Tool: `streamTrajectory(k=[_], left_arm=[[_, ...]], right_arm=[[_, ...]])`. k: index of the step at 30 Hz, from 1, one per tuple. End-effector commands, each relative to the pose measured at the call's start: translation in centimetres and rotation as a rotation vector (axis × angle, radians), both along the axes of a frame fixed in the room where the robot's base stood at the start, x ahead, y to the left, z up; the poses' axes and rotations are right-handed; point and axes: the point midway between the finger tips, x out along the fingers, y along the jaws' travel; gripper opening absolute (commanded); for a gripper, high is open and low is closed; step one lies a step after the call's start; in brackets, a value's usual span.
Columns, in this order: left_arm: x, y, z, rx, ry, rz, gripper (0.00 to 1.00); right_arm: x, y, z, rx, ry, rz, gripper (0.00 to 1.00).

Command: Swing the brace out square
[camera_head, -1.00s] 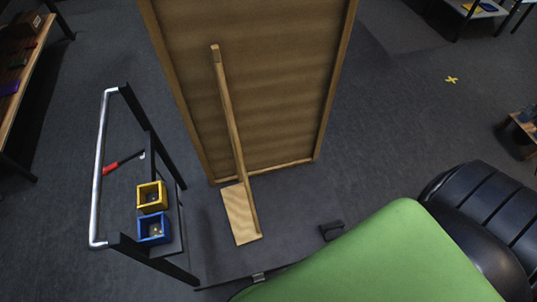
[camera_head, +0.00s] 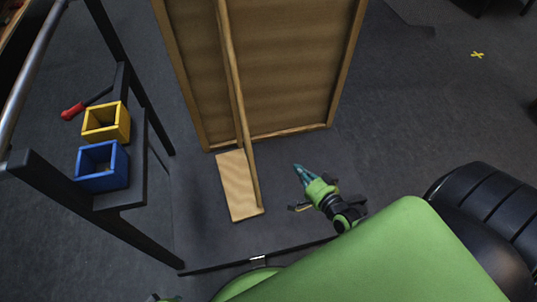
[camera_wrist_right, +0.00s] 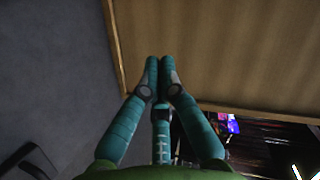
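The wooden brace (camera_head: 236,90) is a long thin bar running down the face of a tall framed wooden panel (camera_head: 290,70). A flat pale board (camera_head: 237,185) lies at the bar's lower end, on the floor in front of the panel. My right gripper (camera_head: 298,168) is low, right of the board and apart from the brace. In the right wrist view its teal fingers (camera_wrist_right: 159,65) meet at the tips, with nothing seen between them. The panel's frame edge and face (camera_wrist_right: 225,50) lie beyond them; the brace is not clear there.
A black-framed cart with a metal handle (camera_head: 32,70) stands at the left, holding a yellow bin (camera_head: 106,121), a blue bin (camera_head: 102,165) and a red-handled tool (camera_head: 72,111). A yellow cross (camera_head: 477,55) marks clear floor at the right.

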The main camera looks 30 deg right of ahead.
Motion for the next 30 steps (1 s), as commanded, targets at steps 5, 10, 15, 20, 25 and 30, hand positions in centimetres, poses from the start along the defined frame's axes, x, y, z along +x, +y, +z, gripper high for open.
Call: streamTrajectory(k=[5,10,15,20,25,30], left_arm=[[1.5,-0.2,-2.9,-0.003,-0.022,0.003,0.40],[2.0,-0.2,-2.9,-0.003,-0.029,0.005,0.40],[2.1,-0.2,-2.4,-0.003,-0.032,0.006,0.40],[2.3,-0.3,-1.7,-0.003,-0.036,0.006,0.40],[2.7,-0.3,-0.5,-0.004,-0.046,0.008,0.40],[2.9,-0.3,1.0,-0.004,-0.055,0.009,0.40]], right_arm=[[1.8,-0.3,-0.2,0.218,-0.151,-0.052,0.00],[2.4,-0.4,1.1,0.344,-0.224,-0.074,0.00],[3.1,-0.4,1.8,0.378,-0.244,-0.081,0.00],[5.5,-0.4,1.9,0.377,-0.246,-0.081,0.00],[9.2,-0.4,1.7,0.376,-0.245,-0.081,0.00],[12.7,-0.3,1.6,0.374,-0.243,-0.080,0.00]])
